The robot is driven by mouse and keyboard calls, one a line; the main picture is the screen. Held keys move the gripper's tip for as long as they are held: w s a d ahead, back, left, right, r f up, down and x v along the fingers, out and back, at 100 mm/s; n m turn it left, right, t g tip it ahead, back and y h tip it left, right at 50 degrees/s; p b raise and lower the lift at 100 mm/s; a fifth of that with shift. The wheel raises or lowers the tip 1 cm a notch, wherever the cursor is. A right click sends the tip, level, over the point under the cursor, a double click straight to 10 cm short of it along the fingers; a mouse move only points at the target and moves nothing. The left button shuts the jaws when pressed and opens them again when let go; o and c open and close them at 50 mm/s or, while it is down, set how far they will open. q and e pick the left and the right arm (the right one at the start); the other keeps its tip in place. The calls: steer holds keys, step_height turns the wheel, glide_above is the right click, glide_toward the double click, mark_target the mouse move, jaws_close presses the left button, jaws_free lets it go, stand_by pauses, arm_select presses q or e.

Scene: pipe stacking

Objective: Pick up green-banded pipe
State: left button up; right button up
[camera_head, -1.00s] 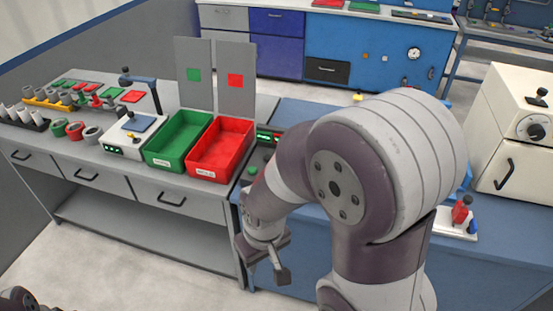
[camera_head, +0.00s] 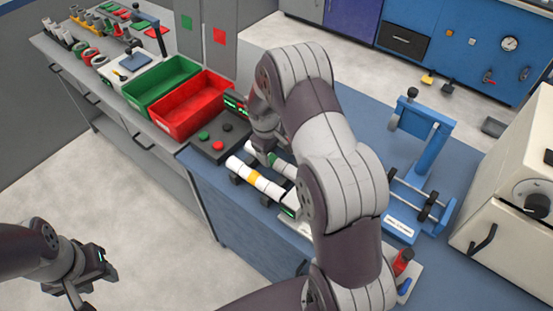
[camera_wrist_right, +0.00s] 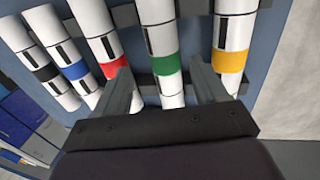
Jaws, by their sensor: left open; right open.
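In the right wrist view, the green-banded pipe (camera_wrist_right: 165,66) is white with a green ring and lies in a row of similar pipes on a dark rack. My right gripper (camera_wrist_right: 163,72) is open, with one finger on each side of this pipe and nothing held. In the head view, my right gripper is largely hidden behind its arm, over the pipes; a bit of the green-banded pipe (camera_head: 272,159) shows beneath it. My left gripper (camera_head: 92,279) is open and empty at the lower left, over the floor and away from the benches.
The yellow-banded pipe (camera_wrist_right: 230,60) lies to the right of the green one, the red-banded pipe (camera_wrist_right: 114,64) to the left, then blue-banded (camera_wrist_right: 76,70) and black-banded (camera_wrist_right: 46,73) pipes. A button box (camera_head: 215,140), red bin (camera_head: 190,103) and blue stand (camera_head: 428,150) are nearby.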

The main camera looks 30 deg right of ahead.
mark_target(272, 158)
steer(key=f, duration=0.4)
steer(key=shift+w+a+p, duration=0.25)
steer(key=shift+p, duration=0.1)
steer(key=shift+d+f, duration=0.25)
steer(key=shift+d, duration=0.15)
steer(key=shift+c, duration=0.3)
steer(key=c, duration=1.1)
